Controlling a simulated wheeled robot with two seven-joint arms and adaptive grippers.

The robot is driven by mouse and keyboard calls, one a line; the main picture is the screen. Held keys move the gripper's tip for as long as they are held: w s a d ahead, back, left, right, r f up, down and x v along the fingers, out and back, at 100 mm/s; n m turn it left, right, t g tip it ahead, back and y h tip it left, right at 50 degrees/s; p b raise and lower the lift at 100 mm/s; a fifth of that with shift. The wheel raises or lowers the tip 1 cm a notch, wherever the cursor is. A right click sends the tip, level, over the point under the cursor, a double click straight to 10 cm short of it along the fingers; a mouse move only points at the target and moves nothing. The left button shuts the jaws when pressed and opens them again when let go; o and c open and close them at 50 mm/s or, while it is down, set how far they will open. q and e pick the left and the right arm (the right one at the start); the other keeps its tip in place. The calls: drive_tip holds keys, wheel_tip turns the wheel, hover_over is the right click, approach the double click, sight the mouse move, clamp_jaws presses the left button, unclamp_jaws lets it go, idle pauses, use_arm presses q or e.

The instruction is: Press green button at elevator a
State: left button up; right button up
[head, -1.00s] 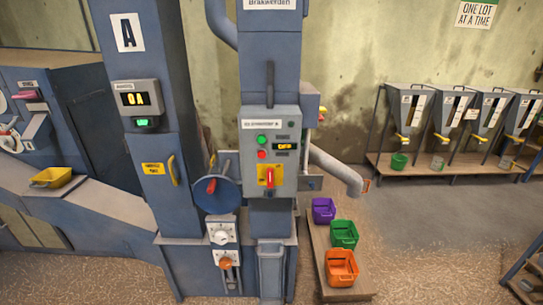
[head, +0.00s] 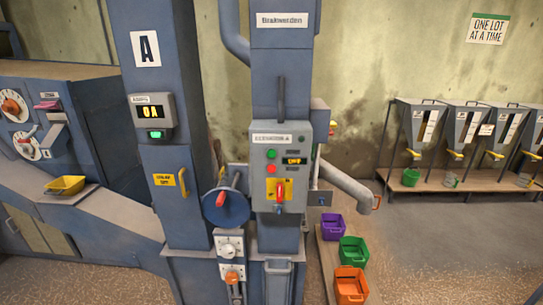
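A grey control panel (head: 258,198) is on the blue column in the middle of the head view. Its label looks like "ELEVATOR A". On its left side a green button (head: 272,154) sits above a red button (head: 277,168). A small display (head: 293,161) with yellow text is beside them; the text is hard to read. A red handle (head: 280,193) on a yellow plate is below. On the left, a blue column carries a sign "A" (head: 145,48) and a grey box with a yellow display and a lit green part (head: 155,134). Neither gripper is in view.
A blue handwheel (head: 226,208) juts out left of the panel, and a grey spout (head: 345,185) reaches right. Purple (head: 332,228), green (head: 353,251) and orange (head: 350,286) buckets stand below it. Several hoppers (head: 411,125) line the right wall. Open floor lies between.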

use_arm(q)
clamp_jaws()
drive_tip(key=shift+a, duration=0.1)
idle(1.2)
